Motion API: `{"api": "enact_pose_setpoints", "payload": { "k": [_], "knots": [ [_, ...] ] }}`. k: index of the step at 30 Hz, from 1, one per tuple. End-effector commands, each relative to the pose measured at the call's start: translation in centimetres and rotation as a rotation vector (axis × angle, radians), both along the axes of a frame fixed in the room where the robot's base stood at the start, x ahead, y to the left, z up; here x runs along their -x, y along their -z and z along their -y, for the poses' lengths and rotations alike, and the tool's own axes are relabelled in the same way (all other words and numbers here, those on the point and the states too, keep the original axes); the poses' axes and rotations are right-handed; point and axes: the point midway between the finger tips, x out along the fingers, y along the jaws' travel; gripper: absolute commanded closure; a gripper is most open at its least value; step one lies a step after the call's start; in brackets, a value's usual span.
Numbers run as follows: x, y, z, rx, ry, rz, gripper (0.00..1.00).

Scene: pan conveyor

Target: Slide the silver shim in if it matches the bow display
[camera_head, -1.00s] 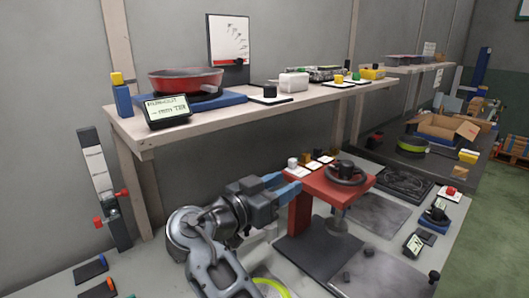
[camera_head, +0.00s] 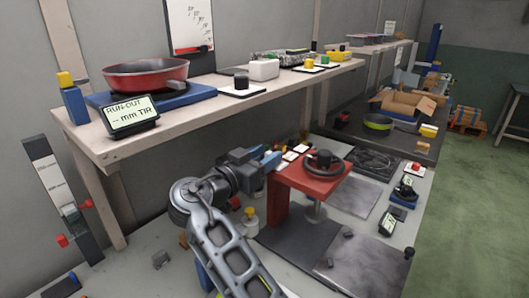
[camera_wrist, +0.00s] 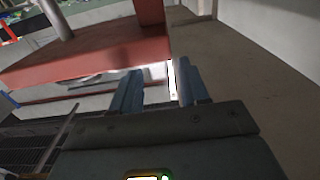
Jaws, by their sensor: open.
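My gripper (camera_head: 268,159) is at the left back corner of the red stand (camera_head: 310,175), its blue fingers apart. In the wrist view the fingers (camera_wrist: 160,88) point at the red plate's edge, with a narrow pale strip (camera_wrist: 172,76) between or behind them; I cannot tell whether they touch it. Small pale pieces with knobs (camera_head: 290,155) line the stand's back edge, partly hidden by my gripper. I cannot tell which is the silver shim. A small display (camera_head: 388,217) stands right of the stand, but its text is unreadable, so I cannot confirm the bow display.
The shelf (camera_head: 170,128) above holds a red pan (camera_head: 145,75) and a run-out display (camera_head: 131,115) reading "--- mm TIR". A grey plate (camera_head: 365,262) lies at the bench front. Green floor is open at right.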

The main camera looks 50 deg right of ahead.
Motion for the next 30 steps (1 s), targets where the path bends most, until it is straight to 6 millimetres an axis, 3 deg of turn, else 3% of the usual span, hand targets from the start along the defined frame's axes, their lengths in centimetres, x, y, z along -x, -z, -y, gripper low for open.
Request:
{"api": "enact_pose_setpoints", "payload": {
  "k": [8,22,30],
  "knots": [
    [0.01,0.06,0.26,0.000,0.000,0.000,0.55],
    [0.00,0.05,0.24,0.000,0.000,0.000,0.98],
    [0.00,0.04,0.23,0.000,0.000,0.000,1.00]
  ]
}}
